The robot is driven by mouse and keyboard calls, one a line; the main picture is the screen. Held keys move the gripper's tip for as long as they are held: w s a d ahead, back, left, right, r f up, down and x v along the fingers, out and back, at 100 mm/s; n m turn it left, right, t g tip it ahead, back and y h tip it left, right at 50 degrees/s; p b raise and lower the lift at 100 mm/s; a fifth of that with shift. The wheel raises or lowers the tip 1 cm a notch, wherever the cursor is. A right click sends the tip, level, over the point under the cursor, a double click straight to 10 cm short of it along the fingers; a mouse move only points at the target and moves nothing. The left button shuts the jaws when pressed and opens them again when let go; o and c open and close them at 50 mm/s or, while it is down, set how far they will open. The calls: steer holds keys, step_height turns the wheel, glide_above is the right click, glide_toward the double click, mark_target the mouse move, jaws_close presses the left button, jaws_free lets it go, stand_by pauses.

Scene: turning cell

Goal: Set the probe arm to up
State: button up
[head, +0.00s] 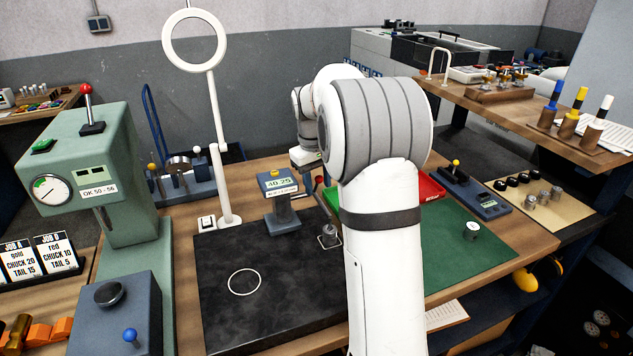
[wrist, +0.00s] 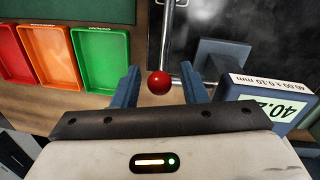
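The probe arm (head: 324,207) is a thin metal rod with a red ball knob (head: 319,179), rising from a small pivot block (head: 329,238) on the dark granite plate (head: 225,255). In the head view it stands up and leans slightly left. In the wrist view the red knob (wrist: 159,82) lies between the two blue fingers of my gripper (wrist: 160,68), with a visible gap on each side. My gripper is open. Its fingers are mostly hidden behind my arm in the head view.
A gauge stand (head: 278,185) reading 40.25 is close beside the probe arm; its display (wrist: 265,105) is near my right finger. Green (wrist: 100,58), orange (wrist: 46,52) and red (wrist: 12,55) trays lie left in the wrist view.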

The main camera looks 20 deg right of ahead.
steer(key=shift+f, duration=0.2)
steer(key=shift+c, duration=0.5)
jaws_close()
steer(key=shift+a, duration=0.1)
